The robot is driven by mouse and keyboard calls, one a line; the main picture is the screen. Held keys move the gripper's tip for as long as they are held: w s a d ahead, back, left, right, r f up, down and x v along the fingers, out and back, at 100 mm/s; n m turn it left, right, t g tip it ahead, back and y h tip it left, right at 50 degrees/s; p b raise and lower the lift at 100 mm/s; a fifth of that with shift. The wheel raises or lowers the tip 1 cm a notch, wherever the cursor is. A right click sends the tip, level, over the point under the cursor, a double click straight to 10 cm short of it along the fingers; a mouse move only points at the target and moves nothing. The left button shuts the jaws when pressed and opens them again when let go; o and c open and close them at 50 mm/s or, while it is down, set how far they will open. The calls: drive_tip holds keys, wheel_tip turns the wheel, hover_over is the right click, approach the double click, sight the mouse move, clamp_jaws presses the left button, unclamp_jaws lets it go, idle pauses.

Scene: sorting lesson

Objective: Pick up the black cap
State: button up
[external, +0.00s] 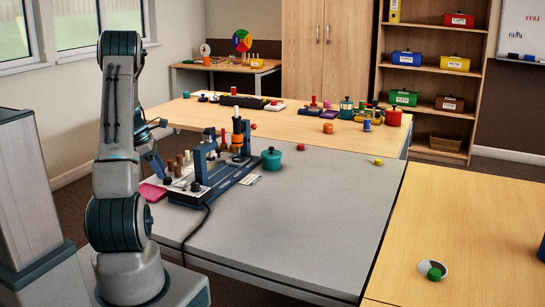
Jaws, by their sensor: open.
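A small black piece (195,187), which looks like the black cap, sits at the front left end of a blue-based device (226,180) on the grey table. It is too small to make out in detail. My gripper (161,172) is open at the left side of the grey table, partly hidden behind my arm. It points down beside several small brown and white pegs, to the left of the black piece and apart from it. Its fingertips are hard to make out.
A red cap (301,147) and a yellow cap (379,161) lie farther right. A cable (197,232) runs to the front edge. The grey table's (300,232) front right is clear.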

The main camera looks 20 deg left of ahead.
sight(166, 178)
drive_tip(key=shift+x, duration=1.5)
drive_tip(key=c, duration=1.1)
drive_tip(key=shift+r, duration=0.1)
